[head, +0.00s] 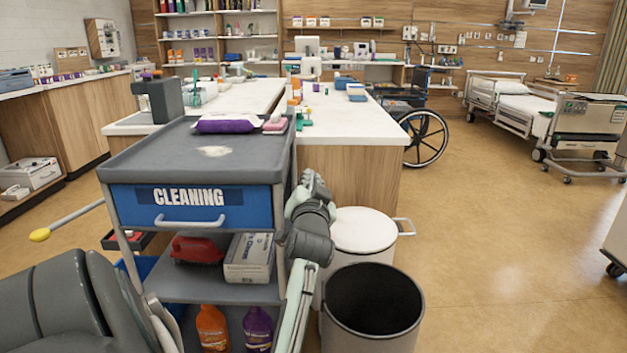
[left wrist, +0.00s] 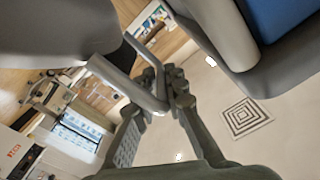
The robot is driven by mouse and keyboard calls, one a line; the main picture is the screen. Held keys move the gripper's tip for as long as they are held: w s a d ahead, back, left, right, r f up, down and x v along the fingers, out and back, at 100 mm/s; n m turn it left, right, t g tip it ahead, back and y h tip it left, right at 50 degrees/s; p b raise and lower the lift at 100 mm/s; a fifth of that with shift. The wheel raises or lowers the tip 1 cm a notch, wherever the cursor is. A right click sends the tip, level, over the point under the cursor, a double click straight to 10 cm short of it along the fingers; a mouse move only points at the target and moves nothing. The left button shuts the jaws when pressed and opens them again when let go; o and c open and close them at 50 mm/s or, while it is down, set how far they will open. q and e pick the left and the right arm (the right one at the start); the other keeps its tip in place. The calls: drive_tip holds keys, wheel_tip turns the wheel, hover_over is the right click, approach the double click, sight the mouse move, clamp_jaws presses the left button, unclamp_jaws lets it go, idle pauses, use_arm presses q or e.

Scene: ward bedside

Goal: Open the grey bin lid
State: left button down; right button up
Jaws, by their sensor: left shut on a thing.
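The grey bin (head: 335,330) stands at the front, right of the cart, with its dark round mouth uncovered. My left gripper (head: 311,184) is up between the cart and the bins; it also shows in the left wrist view (left wrist: 152,88). There its fingers are shut on a bent grey bar handle (left wrist: 112,76). The handle runs to a broad, rounded grey surface (left wrist: 50,22), which looks like the raised lid. In the head view my arm hides most of that place, so the lid's exact tilt cannot be told. My right gripper is not in view.
A cleaning cart (head: 133,206) with a blue drawer stands close left of my left gripper. A white bin (head: 362,230), lid shut, with a side handle, stands behind the grey bin. A counter (head: 345,132) and a wheelchair (head: 425,137) are beyond.

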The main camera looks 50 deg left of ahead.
use_arm(q)
drive_tip(key=shift+f, duration=0.3)
drive_tip(key=c, duration=1.6)
unclamp_jaws()
drive_tip(key=shift+r, duration=0.1)
wheel_tip(320, 180, up, 10)
drive_tip(key=shift+r, duration=0.1)
